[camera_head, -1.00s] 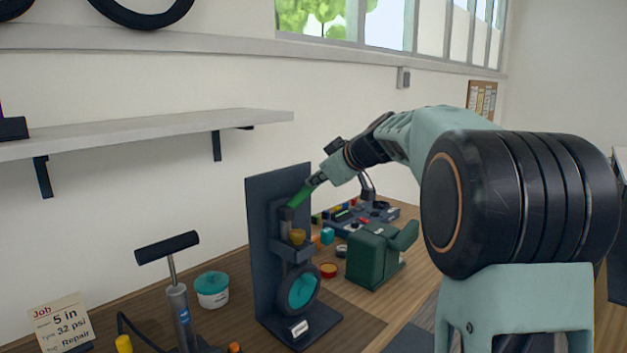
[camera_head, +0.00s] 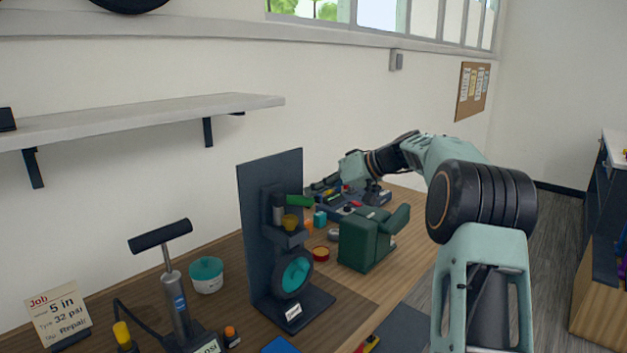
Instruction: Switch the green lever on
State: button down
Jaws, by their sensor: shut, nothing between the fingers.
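The green lever (camera_head: 301,201) juts out to the right from the upper part of a dark upright stand (camera_head: 271,181) on the bench. It lies nearly level, with its free end tipped slightly down. My gripper (camera_head: 321,186) is small in the view, just right of and slightly above the lever's free end. It looks shut and empty. I cannot tell whether its tips touch the lever.
A green vise-like block (camera_head: 367,240) stands right of the stand, with a red-rimmed round tin (camera_head: 320,254) between. A shelf (camera_head: 150,116) hangs above.

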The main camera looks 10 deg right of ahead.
jog(key=shift+f+m+y, duration=0.5)
jog(key=shift+f+m, duration=0.1)
jog(key=shift+f, duration=0.25)
jog(key=shift+a+r, duration=0.1)
